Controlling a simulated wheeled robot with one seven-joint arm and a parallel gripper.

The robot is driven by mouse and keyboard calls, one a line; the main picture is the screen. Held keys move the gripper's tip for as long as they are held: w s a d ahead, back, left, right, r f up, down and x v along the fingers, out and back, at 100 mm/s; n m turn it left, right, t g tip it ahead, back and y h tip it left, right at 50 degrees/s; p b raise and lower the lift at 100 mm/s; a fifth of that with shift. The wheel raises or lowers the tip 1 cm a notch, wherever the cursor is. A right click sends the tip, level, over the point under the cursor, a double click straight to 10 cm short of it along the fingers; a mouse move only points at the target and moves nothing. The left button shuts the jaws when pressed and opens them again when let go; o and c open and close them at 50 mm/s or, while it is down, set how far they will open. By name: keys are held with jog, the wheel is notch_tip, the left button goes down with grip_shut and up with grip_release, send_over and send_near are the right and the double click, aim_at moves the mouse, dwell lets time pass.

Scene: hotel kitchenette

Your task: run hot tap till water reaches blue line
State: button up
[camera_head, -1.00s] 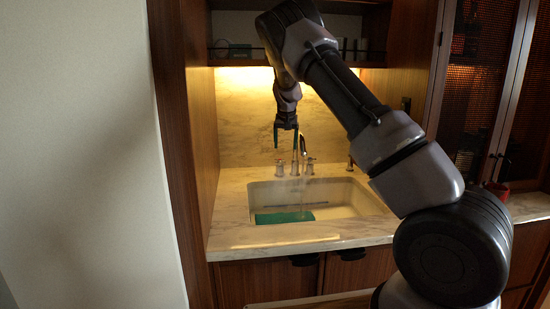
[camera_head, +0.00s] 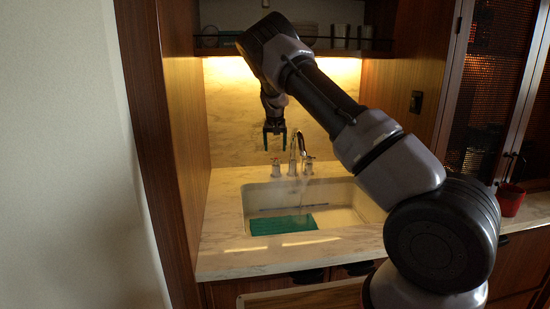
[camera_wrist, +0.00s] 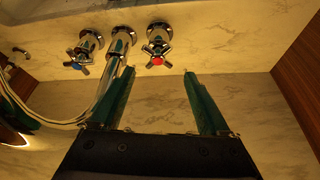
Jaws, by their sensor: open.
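The hot tap (camera_wrist: 157,60) is a chrome cross handle with a red centre in the wrist view; it is the left handle (camera_head: 276,168) in the head view. The chrome spout (camera_head: 293,155) curves over the sink (camera_head: 345,216), and a faint streak like running water hangs below it. The blue line (camera_head: 283,209) marks the sink's far inner wall. A flat teal patch (camera_head: 283,225) covers part of the bottom below the line; I cannot tell the water level. My gripper (camera_head: 274,146) is open and empty, pointing down above the hot tap; its green fingers (camera_wrist: 157,76) show apart.
A blue-centred cold tap (camera_wrist: 82,60) stands on the spout's other side. A wooden panel (camera_head: 182,120) rises close on the left. A shelf with cups (camera_head: 340,33) hangs above. A red pot (camera_head: 509,199) stands on the right counter. The front counter strip (camera_head: 230,262) is clear.

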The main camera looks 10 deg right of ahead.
aim_at(276, 162)
jog(key=x, duration=0.6)
jog(key=shift+f, duration=0.2)
jog(key=shift+c, duration=0.3)
